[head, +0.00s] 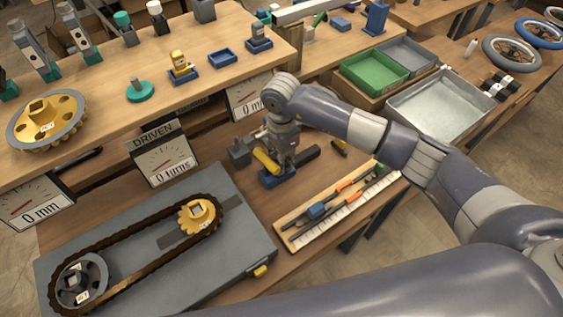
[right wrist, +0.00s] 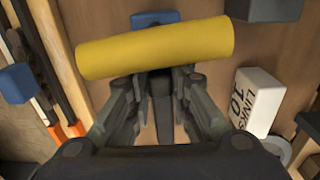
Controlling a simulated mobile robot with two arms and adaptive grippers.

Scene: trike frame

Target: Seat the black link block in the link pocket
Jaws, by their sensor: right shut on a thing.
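My right gripper (head: 284,158) is low over the wooden work surface, beside a yellow cylinder (head: 266,160) and above a blue base (head: 278,178). In the right wrist view, its fingers (right wrist: 160,85) are closed around a dark piece (right wrist: 161,100), seemingly the black link block. The fingers hide much of it. The yellow cylinder (right wrist: 155,47) lies across the view past the fingertips; I cannot tell whether they touch. I cannot make out the link pocket. My left gripper is not in view.
A chain unit (head: 160,250) lies at the lower left. A tool tray (head: 335,208) is right of the gripper, and a dark block (head: 240,152) is to its left. Green (head: 374,68) and metal (head: 440,105) bins stand at the right.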

